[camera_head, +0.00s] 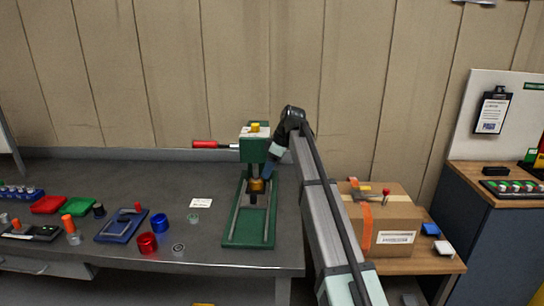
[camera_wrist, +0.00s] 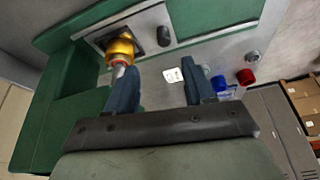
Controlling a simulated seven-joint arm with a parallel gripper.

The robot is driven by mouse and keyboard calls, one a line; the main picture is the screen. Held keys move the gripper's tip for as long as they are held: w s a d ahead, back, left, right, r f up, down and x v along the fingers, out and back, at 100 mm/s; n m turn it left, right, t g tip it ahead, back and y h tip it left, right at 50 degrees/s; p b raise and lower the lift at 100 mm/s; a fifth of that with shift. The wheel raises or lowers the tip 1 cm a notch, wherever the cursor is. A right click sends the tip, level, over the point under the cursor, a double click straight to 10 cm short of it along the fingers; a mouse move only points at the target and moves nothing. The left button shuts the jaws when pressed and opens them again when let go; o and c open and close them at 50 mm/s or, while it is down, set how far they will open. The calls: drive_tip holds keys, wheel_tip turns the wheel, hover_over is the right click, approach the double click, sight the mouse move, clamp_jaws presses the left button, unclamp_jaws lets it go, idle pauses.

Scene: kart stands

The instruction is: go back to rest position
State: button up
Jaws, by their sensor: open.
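My gripper (camera_head: 268,168) is at the green press (camera_head: 247,229) on the grey workbench, with my arm reaching in from the lower right. In the wrist view my gripper (camera_wrist: 160,82) has its two dark blue fingers well apart, with nothing held between them. A brass-coloured cylinder (camera_wrist: 120,48) with a red and white tip shows just beyond the left finger; I cannot tell whether they touch. In the head view the brass-coloured part (camera_head: 257,186) sits in the press, below its green head (camera_head: 254,146). My arm and gripper hide part of the press's right side.
A red-handled lever (camera_head: 206,145) sticks out left of the press. Red (camera_head: 147,243) and blue (camera_head: 159,223) cups, a blue tray (camera_head: 122,226) and small parts lie to its left. A cardboard box (camera_head: 398,222) stands right, behind my arm. The wall (camera_head: 230,60) is behind.

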drive_tip(key=d+f+m+g, duration=0.2)
drive_tip(key=d+f+m, duration=0.3)
drive_tip(key=d+f, duration=1.15)
drive_tip(key=s+f+m+g, duration=0.1)
drive_tip(key=s+f, duration=0.4)
drive_tip(key=f, duration=0.3)
drive_tip(key=s+d+f+m, duration=0.15)
drive_tip(key=s+f, duration=0.25)
drive_tip(key=f, duration=0.4)
drive_tip(key=s+f+m+g, duration=0.1)
drive_tip(key=s+f, duration=0.4)
drive_tip(key=f, duration=0.2)
drive_tip(key=s+d+f+m+g+h, duration=0.1)
drive_tip(key=s+f+m, duration=0.1)
drive_tip(key=s+f, duration=0.7)
drive_tip(key=s+d+f+m+h, duration=0.15)
drive_tip(key=s+f, duration=0.45)
drive_tip(key=s, duration=0.7)
drive_tip(key=s+f+m+g+h, duration=0.1)
drive_tip(key=s+f+m, duration=0.1)
drive_tip(key=s+f, duration=0.7)
drive_tip(key=s+d+m+g, duration=0.1)
drive_tip(key=s+m, duration=0.1)
drive_tip(key=s, duration=1.5)
drive_tip(key=shift+s+d+f+h, duration=0.15)
drive_tip(key=shift+d+h, duration=0.15)
drive_tip(key=shift+h, duration=0.15)
